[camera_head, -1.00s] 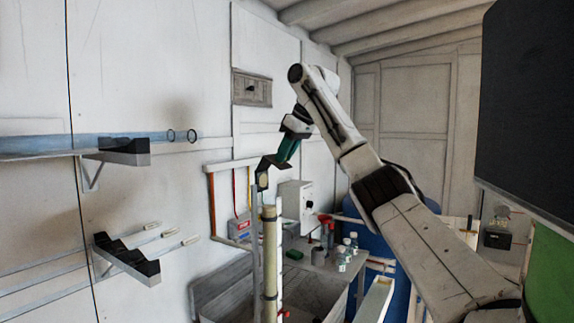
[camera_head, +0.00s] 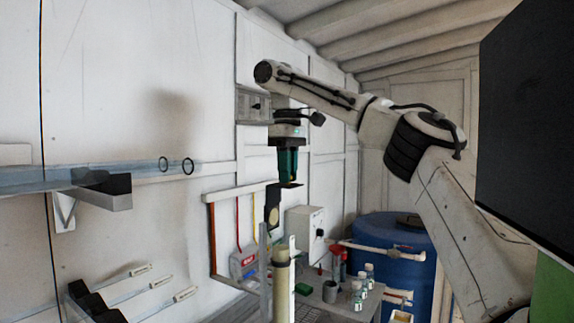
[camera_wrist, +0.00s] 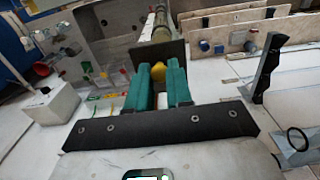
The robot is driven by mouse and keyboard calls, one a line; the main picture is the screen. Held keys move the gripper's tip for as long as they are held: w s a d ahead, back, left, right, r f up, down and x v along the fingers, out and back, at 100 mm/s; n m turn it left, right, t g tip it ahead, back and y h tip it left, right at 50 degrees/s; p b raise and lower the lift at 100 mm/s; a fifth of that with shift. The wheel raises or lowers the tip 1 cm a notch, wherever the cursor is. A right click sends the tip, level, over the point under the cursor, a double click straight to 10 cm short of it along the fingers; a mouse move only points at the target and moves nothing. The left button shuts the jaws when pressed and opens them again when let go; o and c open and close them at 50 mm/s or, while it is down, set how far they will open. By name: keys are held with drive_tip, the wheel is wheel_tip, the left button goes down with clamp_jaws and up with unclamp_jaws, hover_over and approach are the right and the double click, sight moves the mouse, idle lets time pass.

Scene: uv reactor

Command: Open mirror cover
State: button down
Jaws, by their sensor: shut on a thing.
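My gripper (camera_head: 288,178) has green fingers and points straight down. It is shut on a small yellow knob (camera_wrist: 158,70) on a dark plate, the mirror cover (camera_wrist: 175,49). In the head view the cover (camera_head: 292,186) shows nearly edge-on, about level, at the fingertips. It sticks out from the top of a black mirror holder (camera_head: 272,203). A round yellowish face shows low on the holder. The holder sits above an upright cream tube (camera_head: 281,290). The hinge is too small to make out.
A wall rack (camera_head: 105,190) carries clear tubes at left, with a black rack (camera_head: 90,303) below. Bottles (camera_head: 363,285), a white box (camera_head: 305,232) and a blue barrel (camera_head: 390,240) stand behind the tube. A dark panel (camera_head: 525,140) is close at right. Air left of my gripper is free.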

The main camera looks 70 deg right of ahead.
drive_tip(key=shift+w+r+g, duration=0.1)
drive_tip(key=shift+w+g, duration=0.2)
